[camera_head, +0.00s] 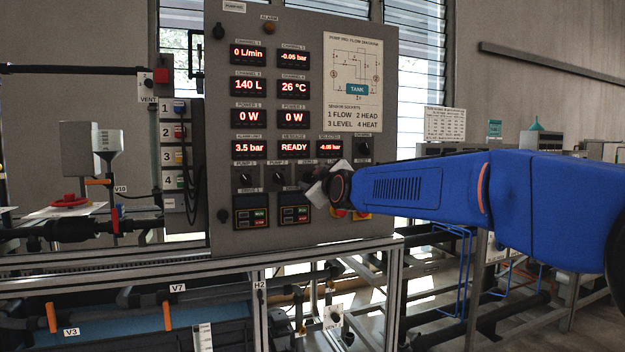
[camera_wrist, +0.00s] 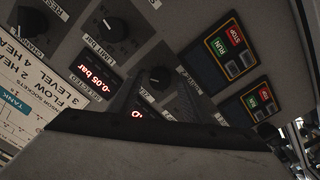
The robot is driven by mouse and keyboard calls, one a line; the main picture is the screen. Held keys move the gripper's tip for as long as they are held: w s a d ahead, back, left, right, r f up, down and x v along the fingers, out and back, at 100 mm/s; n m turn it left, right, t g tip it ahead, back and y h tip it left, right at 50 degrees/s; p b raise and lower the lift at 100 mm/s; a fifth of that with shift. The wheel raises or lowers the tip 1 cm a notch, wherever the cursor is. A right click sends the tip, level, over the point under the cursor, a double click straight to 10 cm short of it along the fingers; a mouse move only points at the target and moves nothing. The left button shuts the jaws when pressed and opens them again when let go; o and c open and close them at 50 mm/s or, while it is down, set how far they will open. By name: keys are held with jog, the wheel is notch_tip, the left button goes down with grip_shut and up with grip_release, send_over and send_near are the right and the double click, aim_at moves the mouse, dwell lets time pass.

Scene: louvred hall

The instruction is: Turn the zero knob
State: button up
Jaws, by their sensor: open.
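The zero knob (camera_head: 307,178) is a small dark round knob with a pale pointer mark, in the lower knob row of the grey control panel (camera_head: 228,120). My gripper (camera_head: 317,187) is just in front of it, reaching in from the right and partly covering that row. In the wrist view the zero knob (camera_wrist: 160,77) shows between the tips of the two dark fingers of my gripper (camera_wrist: 158,82). The fingers are apart, with nothing clamped. I cannot tell whether they touch the knob or how deep they reach.
The limit knob (camera_wrist: 112,28) and reset knob (camera_wrist: 32,20) are close by on the panel. The run/stop switch boxes (camera_wrist: 225,53) sit on the other side. Two pump knobs (camera_head: 245,178) are left of the zero knob. A metal frame rail (camera_head: 200,255) runs below the panel.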

jog(key=c, duration=1)
jog(key=shift+c, duration=0.2)
jog(key=shift+m, duration=0.4)
jog(key=m, duration=0.5)
jog(key=shift+m, duration=0.3)
jog(key=m, duration=0.5)
jog(key=o, duration=1)
jog(key=shift+d, duration=0.1)
